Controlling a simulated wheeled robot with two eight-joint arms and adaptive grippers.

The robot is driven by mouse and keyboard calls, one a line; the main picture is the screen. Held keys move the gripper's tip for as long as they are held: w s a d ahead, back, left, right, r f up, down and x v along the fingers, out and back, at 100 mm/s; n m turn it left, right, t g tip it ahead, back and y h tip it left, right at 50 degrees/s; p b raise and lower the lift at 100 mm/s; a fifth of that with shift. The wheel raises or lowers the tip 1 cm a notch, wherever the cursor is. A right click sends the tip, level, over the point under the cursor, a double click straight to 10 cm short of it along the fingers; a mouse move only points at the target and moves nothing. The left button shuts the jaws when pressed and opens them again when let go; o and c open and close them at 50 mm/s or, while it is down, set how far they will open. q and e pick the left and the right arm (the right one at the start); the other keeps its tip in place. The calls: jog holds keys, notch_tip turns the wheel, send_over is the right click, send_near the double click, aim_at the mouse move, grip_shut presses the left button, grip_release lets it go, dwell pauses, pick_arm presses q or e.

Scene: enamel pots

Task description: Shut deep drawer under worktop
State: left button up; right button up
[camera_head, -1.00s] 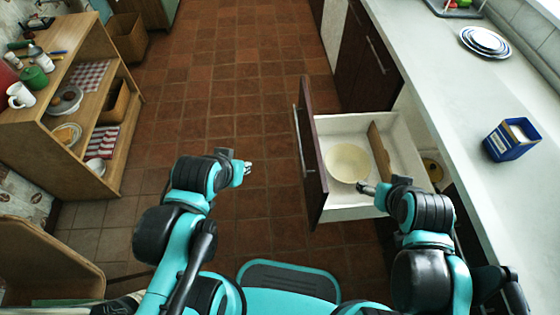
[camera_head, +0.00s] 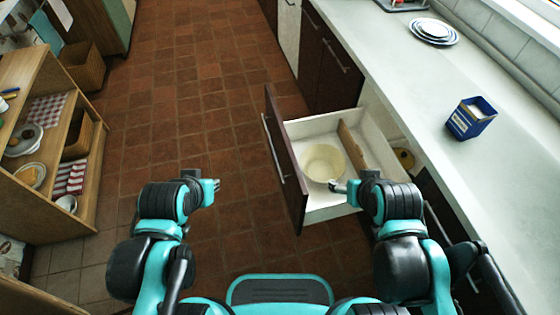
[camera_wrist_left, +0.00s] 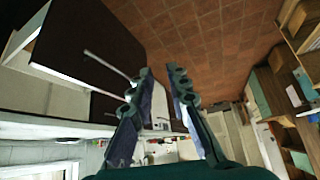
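The deep drawer (camera_head: 285,170) under the worktop (camera_head: 415,85) is pulled far out, with its dark front facing left into the room. A cream bowl (camera_head: 322,162) sits inside it, left of a wooden divider (camera_head: 356,150). My right gripper (camera_head: 338,187) is over the drawer's near side, close to the bowl; its fingers are too small to judge. My left gripper (camera_head: 214,184) is over the floor, left of the drawer front and apart from it. In the left wrist view my left gripper (camera_wrist_left: 160,85) has its fingers spread with nothing between them; a dark drawer front with a bar handle (camera_wrist_left: 108,64) shows beyond.
A blue box (camera_head: 471,120) and stacked plates (camera_head: 434,31) stand on the worktop. A wooden shelf unit (camera_head: 85,180) is at the left. The tiled floor (camera_head: 190,100) between shelf and drawer is clear.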

pick_arm(q)
jog(key=shift+w+r, duration=0.1)
jog(key=shift+w, duration=0.1)
grip_shut()
jog(key=w+d+n+g+h+p, duration=0.2)
jog(key=w+n, duration=0.4)
jog(key=n+g+h, duration=0.3)
jog(key=n+h, duration=0.4)
jog(key=n, duration=0.8)
send_near(286, 168)
notch_tip(286, 168, down, 4)
jog(key=d, duration=0.1)
jog(key=d+b, duration=0.1)
jog(key=d, duration=0.1)
jog(key=shift+w+f+b, duration=0.3)
jog(key=shift+w+b, duration=0.1)
jog(key=shift+w+d+r, duration=0.15)
jog(key=shift+d, duration=0.35)
